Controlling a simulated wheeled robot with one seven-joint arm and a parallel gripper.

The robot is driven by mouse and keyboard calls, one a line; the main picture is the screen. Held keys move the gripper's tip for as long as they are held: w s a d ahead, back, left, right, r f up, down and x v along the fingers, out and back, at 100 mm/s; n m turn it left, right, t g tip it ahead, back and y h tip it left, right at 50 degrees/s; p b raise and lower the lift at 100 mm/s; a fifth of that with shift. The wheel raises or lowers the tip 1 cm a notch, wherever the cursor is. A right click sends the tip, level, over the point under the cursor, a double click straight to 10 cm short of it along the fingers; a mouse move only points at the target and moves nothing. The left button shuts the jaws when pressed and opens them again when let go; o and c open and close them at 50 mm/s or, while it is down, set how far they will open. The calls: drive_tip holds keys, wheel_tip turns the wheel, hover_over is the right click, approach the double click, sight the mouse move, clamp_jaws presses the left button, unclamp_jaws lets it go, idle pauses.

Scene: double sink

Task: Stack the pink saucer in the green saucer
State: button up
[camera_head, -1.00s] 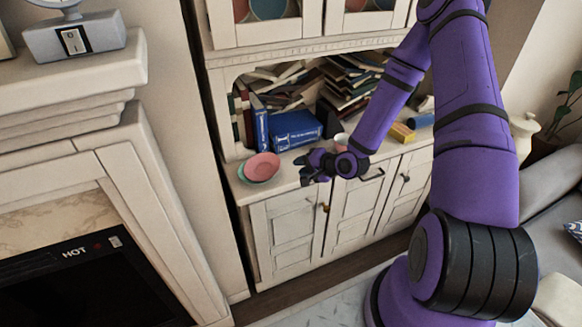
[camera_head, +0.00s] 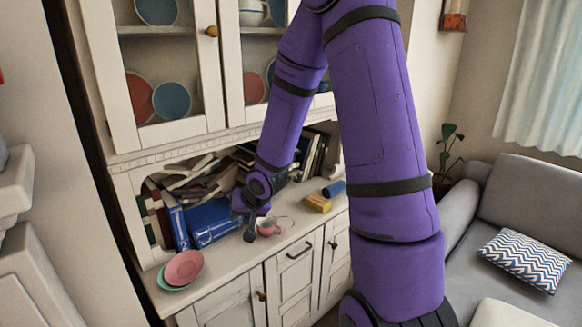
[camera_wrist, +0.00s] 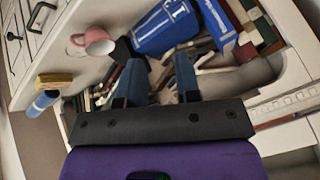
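The pink saucer (camera_head: 184,267) lies on top of the green saucer (camera_head: 172,287) at the left end of the cabinet counter. The pink one is offset toward the upper right, so only the lower left rim of the green one shows. I cannot tell whether the pink saucer is fully nested. My gripper (camera_head: 250,218) is to the right of both saucers, apart from them, above the counter near the cup. In the wrist view my gripper (camera_wrist: 158,68) has its two fingers spread with nothing between them. Neither saucer shows in the wrist view.
A pink cup (camera_head: 268,226) stands close to my gripper. Blue books (camera_head: 212,221) and piled books fill the niche behind. A yellow block (camera_head: 318,203) and a blue cylinder (camera_head: 334,188) lie further right. Glass-door cupboards hang above. The counter's front strip (camera_head: 225,272) is clear.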

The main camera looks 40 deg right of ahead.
drive_tip(key=s+a+r+n+g+h, duration=0.1)
drive_tip(key=s+r+h, duration=0.1)
drive_tip(key=s+r, duration=0.5)
drive_tip(key=s+a+r+n+h, duration=0.1)
drive_tip(key=s+r, duration=0.2)
drive_tip(key=r, duration=0.7)
drive_tip(key=s+a+r+n, duration=0.1)
drive_tip(key=s+r, duration=0.2)
drive_tip(key=s, duration=0.2)
drive_tip(key=s+a+r+n+y, duration=0.1)
drive_tip(key=s+a+r, duration=0.1)
drive_tip(key=s, duration=0.4)
drive_tip(key=s+a+r+n+g, duration=0.1)
drive_tip(key=s+r, duration=0.2)
drive_tip(key=s, duration=0.3)
drive_tip(key=shift+a+r+y, duration=0.25)
drive_tip(key=shift+r+y, duration=0.1)
drive_tip(key=shift+y, duration=0.05)
